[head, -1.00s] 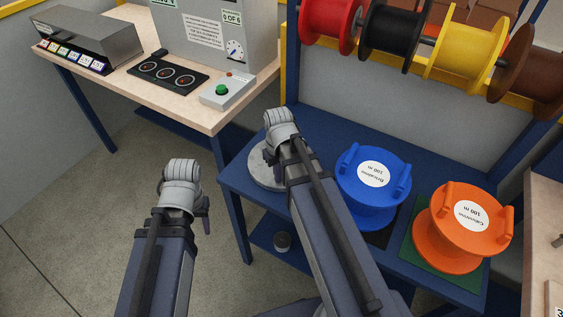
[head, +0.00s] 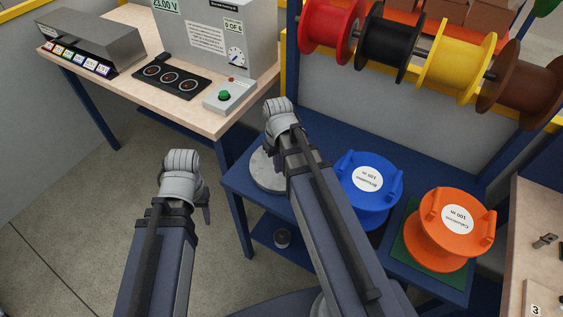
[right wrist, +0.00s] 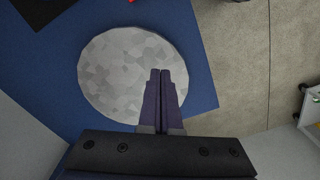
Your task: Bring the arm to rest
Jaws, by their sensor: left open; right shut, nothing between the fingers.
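My left arm comes in from the lower left of the head view and points up over the floor. Its wrist hides most of my left gripper (head: 206,212); only a small dark part shows beside the wrist, and the jaws are open. My right arm reaches over the left end of the blue bench (head: 237,181). Its gripper is hidden in the head view. In the right wrist view my right gripper (right wrist: 160,72) has its two dark fingers together with nothing between them, in front of the round grey disc (right wrist: 110,62) on the blue surface.
A blue spool (head: 368,178) and an orange spool (head: 458,218) stand on the bench right of my right arm. Red, black, yellow and brown reels hang above. A wooden table (head: 120,62) with a green-button box (head: 224,97) is behind. Open floor (head: 80,200) lies left.

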